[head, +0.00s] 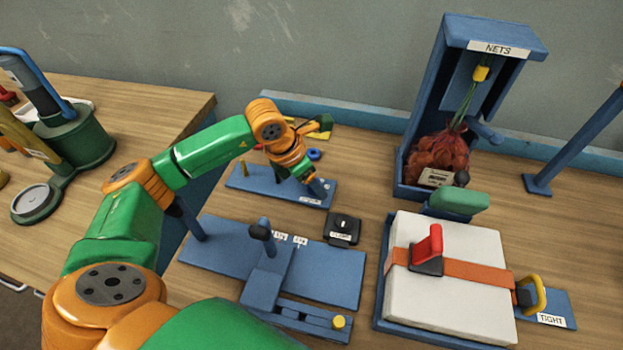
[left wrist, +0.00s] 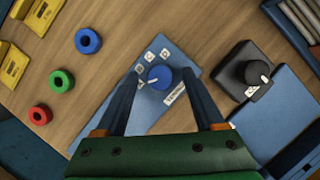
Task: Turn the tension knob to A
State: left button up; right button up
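The blue round knob (left wrist: 160,77) sits on a blue plate that carries a strip label and several small white letter tags (left wrist: 149,56); the letters are too small to read. A pale pointer mark shows on the knob's left side in the left wrist view. My left gripper (left wrist: 161,74) is open, with one finger on each side of the knob and visible gaps to it. In the head view my left gripper (head: 311,188) is over the right end of the small blue plate (head: 262,186), hiding the knob. My right gripper is not in view.
A black box with a dial (head: 343,228) stands just right of the blue plate. Coloured rings, including a red one (left wrist: 41,115), and yellow pieces lie beyond it. A larger blue fixture (head: 335,277), a strapped white block (head: 440,295) and a nets stand (head: 424,110) fill the bench.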

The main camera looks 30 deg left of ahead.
pick_arm(q)
jog(key=b+v, duration=0.1)
jog(key=v, duration=0.6)
dwell(0.3)
